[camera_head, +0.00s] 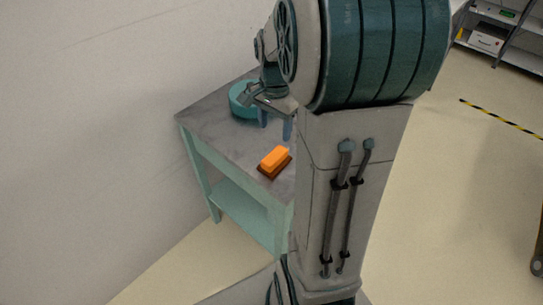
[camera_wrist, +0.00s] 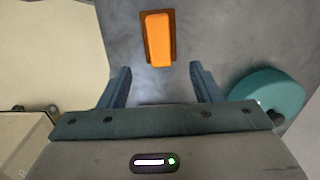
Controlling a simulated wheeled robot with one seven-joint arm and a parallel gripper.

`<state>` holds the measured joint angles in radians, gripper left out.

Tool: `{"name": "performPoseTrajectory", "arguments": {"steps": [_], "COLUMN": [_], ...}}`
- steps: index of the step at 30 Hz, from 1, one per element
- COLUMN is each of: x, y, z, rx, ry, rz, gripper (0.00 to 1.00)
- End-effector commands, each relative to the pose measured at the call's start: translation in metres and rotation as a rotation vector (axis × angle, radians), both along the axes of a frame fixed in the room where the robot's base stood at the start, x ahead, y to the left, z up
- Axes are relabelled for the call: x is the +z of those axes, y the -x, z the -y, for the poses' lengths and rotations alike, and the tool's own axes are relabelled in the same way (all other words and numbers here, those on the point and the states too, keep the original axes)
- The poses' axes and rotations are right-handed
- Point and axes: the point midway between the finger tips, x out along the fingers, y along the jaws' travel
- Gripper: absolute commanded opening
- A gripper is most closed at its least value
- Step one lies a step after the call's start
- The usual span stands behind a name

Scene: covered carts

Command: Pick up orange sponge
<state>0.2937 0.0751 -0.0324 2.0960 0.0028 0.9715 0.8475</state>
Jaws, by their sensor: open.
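The orange sponge (camera_head: 274,158) is a bright block with a darker brown-orange base, lying on the grey top of a small table (camera_head: 215,113). In the wrist view the orange sponge (camera_wrist: 158,40) is at the upper middle, beyond the fingertips and roughly in line with the gap between them. My gripper (camera_head: 275,130) is above the tabletop, apart from the sponge. In the wrist view my gripper (camera_wrist: 160,75) has its two blue-grey fingers spread wide with nothing between them.
A teal round object (camera_head: 240,100) stands on the table behind my gripper; it also shows at the right in the wrist view (camera_wrist: 268,95). A wall rises left of the table. Shelving (camera_head: 505,35) stands far off at the upper right. The floor on the right is mostly clear.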

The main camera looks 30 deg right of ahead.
Motion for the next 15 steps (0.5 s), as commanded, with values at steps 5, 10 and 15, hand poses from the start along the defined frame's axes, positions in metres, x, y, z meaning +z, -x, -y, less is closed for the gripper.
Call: {"name": "performPoseTrajectory", "arguments": {"steps": [5, 10, 15], "x": [-0.038, -0.059, -0.07], "y": [0.001, 0.001, 0.001], "z": [-0.001, -0.001, -0.001], "rx": [0.002, 0.004, 0.004], "ry": [-0.002, -0.001, -0.001], "rz": [-0.004, -0.001, -0.001], "gripper": [0.58, 0.58, 0.58]}}
